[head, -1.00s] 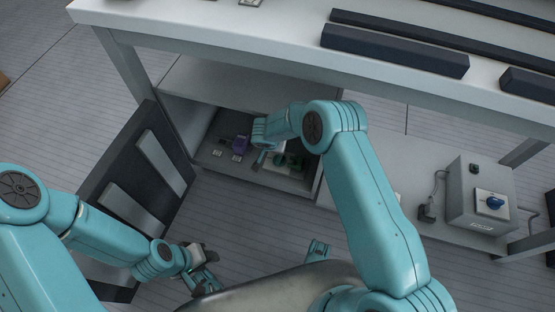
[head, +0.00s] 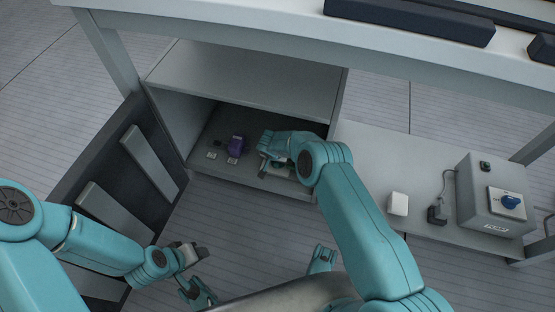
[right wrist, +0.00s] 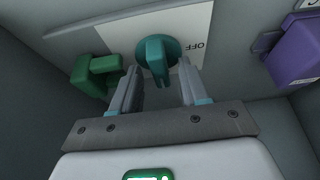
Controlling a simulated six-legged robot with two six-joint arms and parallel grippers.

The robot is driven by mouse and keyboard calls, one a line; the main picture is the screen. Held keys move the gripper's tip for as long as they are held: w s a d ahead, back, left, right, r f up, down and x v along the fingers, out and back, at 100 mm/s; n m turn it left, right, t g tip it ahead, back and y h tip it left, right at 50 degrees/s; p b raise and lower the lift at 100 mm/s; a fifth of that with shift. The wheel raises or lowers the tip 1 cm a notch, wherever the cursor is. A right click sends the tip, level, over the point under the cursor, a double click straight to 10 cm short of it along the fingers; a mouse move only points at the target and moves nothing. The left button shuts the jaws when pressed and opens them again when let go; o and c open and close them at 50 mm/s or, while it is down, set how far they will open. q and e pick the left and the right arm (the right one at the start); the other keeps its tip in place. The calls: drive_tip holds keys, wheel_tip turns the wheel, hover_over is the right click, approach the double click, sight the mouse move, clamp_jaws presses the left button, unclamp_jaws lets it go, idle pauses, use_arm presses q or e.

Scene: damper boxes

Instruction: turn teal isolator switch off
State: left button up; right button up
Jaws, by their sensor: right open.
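The teal isolator switch (right wrist: 157,58) is a rotary knob on a white plate (right wrist: 200,40) marked OFF, seen upside down. Its handle points toward my gripper in the right wrist view, not at the OFF lettering on the right. My right gripper (right wrist: 159,68) is open, with one finger on each side of the knob; I cannot tell whether they touch it. In the head view the right gripper (head: 272,167) is inside the open cabinet (head: 205,135) and hides the switch. My left gripper (head: 198,254) is outside, near the open door; its jaw state is unclear.
A green part (right wrist: 95,75) is close left of the knob and a purple one (right wrist: 298,50) is at the right; the purple one (head: 236,145) shows in the head view too. The dark cabinet door (head: 105,165) stands open. A grey box (head: 490,190) with a blue knob is far right.

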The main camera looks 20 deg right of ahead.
clamp_jaws()
drive_tip(key=shift+n, duration=0.3)
drive_tip(key=n+y, duration=0.1)
drive_tip(key=n, duration=0.2)
drive_tip(key=shift+d+t, duration=0.2)
drive_tip(key=shift+t, duration=0.1)
drive_tip(key=shift+n+y, duration=0.9)
drive_tip(key=shift+n, duration=0.9)
unclamp_jaws()
